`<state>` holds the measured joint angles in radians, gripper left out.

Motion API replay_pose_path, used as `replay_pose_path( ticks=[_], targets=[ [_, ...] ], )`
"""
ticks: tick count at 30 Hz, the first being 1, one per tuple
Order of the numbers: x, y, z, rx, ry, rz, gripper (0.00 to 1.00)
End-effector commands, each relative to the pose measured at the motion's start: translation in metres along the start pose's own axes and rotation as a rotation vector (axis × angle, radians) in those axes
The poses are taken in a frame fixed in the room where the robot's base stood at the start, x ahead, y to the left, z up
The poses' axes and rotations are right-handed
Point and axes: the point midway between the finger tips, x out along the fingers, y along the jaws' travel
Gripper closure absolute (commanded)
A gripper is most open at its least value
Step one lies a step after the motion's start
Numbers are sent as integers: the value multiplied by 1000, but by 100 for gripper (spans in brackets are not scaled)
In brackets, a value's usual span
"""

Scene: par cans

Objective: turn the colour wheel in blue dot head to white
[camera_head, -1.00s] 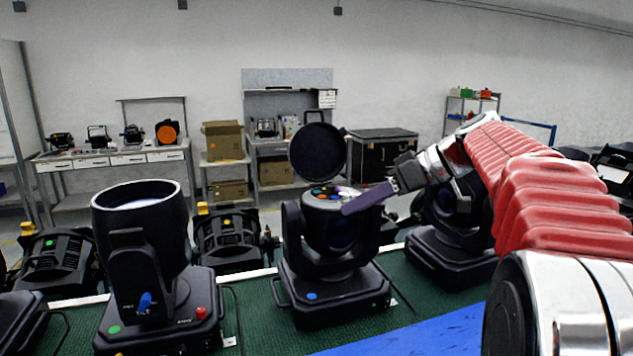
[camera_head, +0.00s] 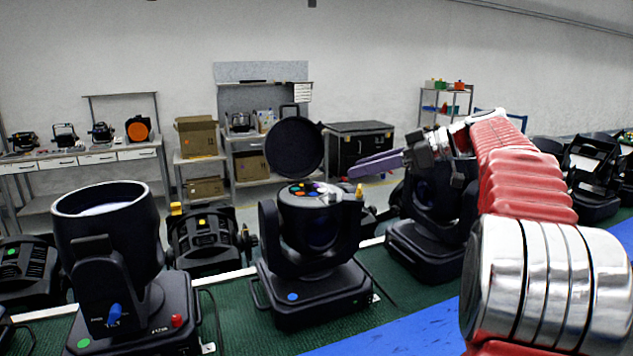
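The blue dot head (camera_head: 308,265) is a black moving-head lamp with a blue dot on its base, standing on the green bench. Its round lid (camera_head: 295,147) is open, tilted up behind it. The colour wheel (camera_head: 312,190) shows on its top with several coloured patches and a pale spot near the middle right. Which colour is selected is too small to tell. My gripper (camera_head: 362,168) is to the right of the wheel and higher, apart from it, pointing left. Its long purple-grey fingers appear close together, seen nearly edge-on; I see nothing held.
A green dot head (camera_head: 110,250) with a blue knob and red button stands at left. Another black head (camera_head: 430,215) stands at right below my gripper. A black fixture (camera_head: 205,238) with yellow parts is behind. Blue strip (camera_head: 410,335) along the front is clear.

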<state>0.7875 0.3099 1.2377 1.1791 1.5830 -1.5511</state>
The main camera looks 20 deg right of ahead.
Motion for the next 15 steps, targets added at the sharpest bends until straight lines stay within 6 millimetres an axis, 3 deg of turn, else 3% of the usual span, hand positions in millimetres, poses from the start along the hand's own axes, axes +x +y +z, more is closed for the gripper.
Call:
replay_pose_path(
  ticks=[15],
  targets=[
    [75,-1,0,1,-1,-2,63]
  ],
)
